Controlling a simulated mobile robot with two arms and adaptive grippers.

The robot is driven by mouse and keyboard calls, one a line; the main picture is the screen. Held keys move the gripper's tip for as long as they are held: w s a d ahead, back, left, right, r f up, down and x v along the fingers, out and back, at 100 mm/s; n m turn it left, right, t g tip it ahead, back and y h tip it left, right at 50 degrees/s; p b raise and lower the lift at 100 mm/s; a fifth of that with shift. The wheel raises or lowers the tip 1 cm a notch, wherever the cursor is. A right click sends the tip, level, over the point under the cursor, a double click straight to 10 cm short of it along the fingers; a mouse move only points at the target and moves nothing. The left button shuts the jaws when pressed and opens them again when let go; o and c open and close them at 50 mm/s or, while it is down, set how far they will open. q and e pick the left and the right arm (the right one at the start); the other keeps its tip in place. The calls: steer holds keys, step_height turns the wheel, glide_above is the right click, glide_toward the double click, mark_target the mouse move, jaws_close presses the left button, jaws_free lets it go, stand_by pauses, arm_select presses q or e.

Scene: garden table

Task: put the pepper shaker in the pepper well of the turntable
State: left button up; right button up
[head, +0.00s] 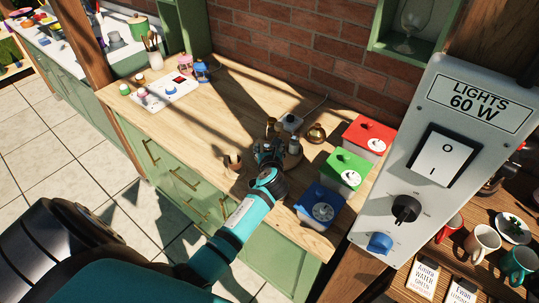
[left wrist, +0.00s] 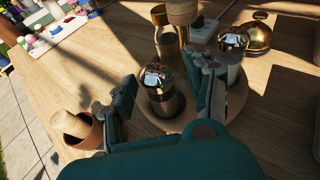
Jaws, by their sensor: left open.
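In the left wrist view, a shaker with a shiny steel dome top and dark body, apparently the pepper shaker (left wrist: 160,95), stands upright on the round wooden turntable (left wrist: 150,128). My left gripper (left wrist: 165,90) is open, with one finger on each side of this shaker; contact is unclear. The shaker's base is partly shaded, so I cannot tell how it sits in a well. A pale shaker with a steel dome (left wrist: 231,52) stands just right of the right finger. My right gripper is not in view.
A glass bottle (left wrist: 165,42) and a wooden-topped item (left wrist: 183,12) stand behind the shaker. A brass dome (head: 316,133) is beyond, and a wooden cup (head: 232,165) is left. Red (head: 368,137), green (head: 345,168) and blue (head: 320,204) boxes line the right. The counter's left-middle is clear.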

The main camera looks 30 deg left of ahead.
arm_select(q)
steer(key=v, duration=1)
steer(key=shift+s+d+r, duration=0.2)
steer(key=shift+b, duration=0.3)
steer(key=shift+c, duration=0.3)
